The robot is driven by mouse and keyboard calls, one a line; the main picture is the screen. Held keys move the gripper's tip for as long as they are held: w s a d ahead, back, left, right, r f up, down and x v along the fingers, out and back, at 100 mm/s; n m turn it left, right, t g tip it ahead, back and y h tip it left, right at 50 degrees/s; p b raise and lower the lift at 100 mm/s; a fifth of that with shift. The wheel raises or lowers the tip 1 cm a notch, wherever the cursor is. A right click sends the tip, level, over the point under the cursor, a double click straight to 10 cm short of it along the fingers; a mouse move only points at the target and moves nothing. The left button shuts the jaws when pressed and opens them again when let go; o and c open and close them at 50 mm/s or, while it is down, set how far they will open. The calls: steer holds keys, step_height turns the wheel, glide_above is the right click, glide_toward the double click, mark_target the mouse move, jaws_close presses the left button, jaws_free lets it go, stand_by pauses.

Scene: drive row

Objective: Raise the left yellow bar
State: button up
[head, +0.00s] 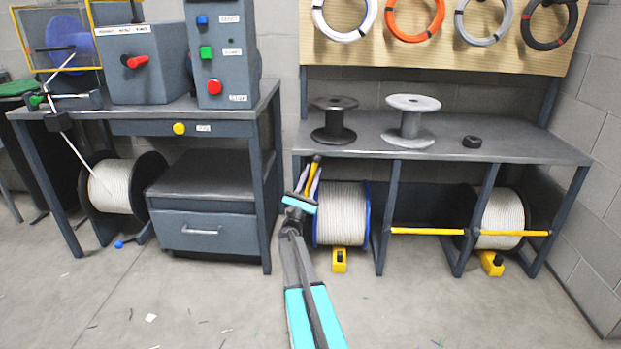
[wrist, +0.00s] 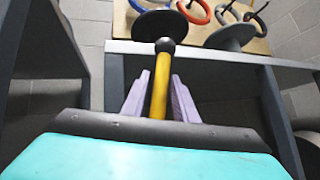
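The left yellow bar (head: 311,181) stands steeply tilted, close to upright, at the left end of the right bench, with a dark knob at its top. In the wrist view the bar (wrist: 159,95) runs up between my two lilac fingers, its dark knob beyond the fingertips. My gripper (head: 309,181) is closed in around the bar, one finger on each side. The bar's lower end is hidden behind my gripper. The right yellow bar (head: 428,231) lies level across the front of the bench's right bay.
The bench top (head: 440,149) is just above my gripper and carries a black spool (head: 334,134) and a grey spool (head: 409,132). A blue-rimmed cable drum (head: 340,208) stands close right of my gripper. A drawer cabinet (head: 203,230) is on the left. Floor in front is mostly clear.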

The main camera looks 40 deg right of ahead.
steer(key=shift+o, duration=0.6)
steer(key=shift+w+a+f, duration=0.1)
steer(key=shift+f, duration=0.2)
steer(key=p+v, duration=0.3)
steer(key=v, duration=1)
steer(key=shift+a, duration=0.4)
steer(key=shift+f, duration=0.1)
